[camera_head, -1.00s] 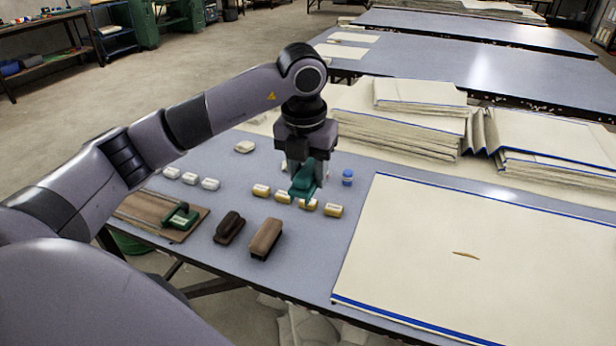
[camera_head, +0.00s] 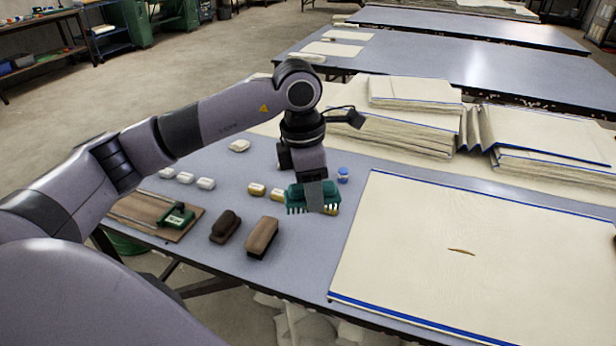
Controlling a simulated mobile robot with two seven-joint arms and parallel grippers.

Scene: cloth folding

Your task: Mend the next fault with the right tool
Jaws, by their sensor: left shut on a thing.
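A cream cloth (camera_head: 450,215) with blue-edged borders lies flat on the table at the right. A small brown slit or mark (camera_head: 461,252) shows near its middle. My left gripper (camera_head: 314,196) is shut on a green toothed tool (camera_head: 297,197), which it holds above the table just left of the cloth. The tool's teeth point down, and the gripper finger hides part of it. My right gripper is not in view.
White blocks (camera_head: 206,183), a dark brush (camera_head: 225,227), a brown block (camera_head: 262,239) and a board (camera_head: 140,212) with a green tool (camera_head: 178,215) lie left. Folded cloth stacks (camera_head: 400,130) lie behind.

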